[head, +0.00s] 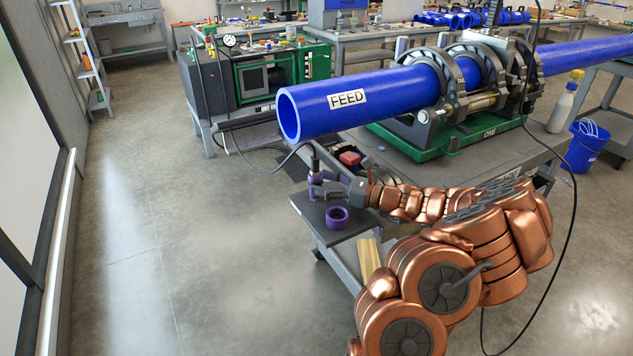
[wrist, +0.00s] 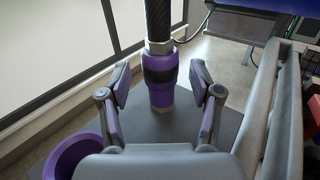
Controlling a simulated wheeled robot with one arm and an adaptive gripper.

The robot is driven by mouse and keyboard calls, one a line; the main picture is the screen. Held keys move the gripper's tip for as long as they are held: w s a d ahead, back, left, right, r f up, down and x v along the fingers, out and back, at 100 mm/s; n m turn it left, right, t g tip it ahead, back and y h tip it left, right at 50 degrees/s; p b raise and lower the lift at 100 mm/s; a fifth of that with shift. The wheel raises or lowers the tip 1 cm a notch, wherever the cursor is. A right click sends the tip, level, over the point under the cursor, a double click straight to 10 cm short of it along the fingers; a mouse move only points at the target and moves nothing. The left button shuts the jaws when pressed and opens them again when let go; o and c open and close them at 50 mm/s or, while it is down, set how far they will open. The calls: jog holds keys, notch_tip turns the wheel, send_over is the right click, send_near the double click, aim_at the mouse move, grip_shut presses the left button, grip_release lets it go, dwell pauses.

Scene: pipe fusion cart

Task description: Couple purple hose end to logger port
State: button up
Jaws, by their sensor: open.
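The purple hose end (wrist: 160,77), a purple collar with metal nuts on a black hose, stands upright in the wrist view. It is between the open fingers of my gripper (wrist: 161,88), with gaps on both sides. In the head view my gripper (head: 325,186) is around it over the dark shelf at the cart's near left end; the hose (head: 292,157) rises from it and curves left. I cannot tell whether its metal tip rests on the shelf. I cannot make out the logger port in either view.
A purple cup (head: 337,217) stands on the shelf (head: 308,208) close to my gripper. The blue FEED pipe (head: 365,100) overhangs from the clamps (head: 465,80) above. A green-framed machine (head: 270,75) stands behind left. A grey rail (wrist: 270,110) runs right of my gripper. Floor at left is clear.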

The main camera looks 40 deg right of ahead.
jog(key=v, duration=0.9)
jog(key=shift+s+d, duration=0.15)
jog(key=shift+s, duration=0.1)
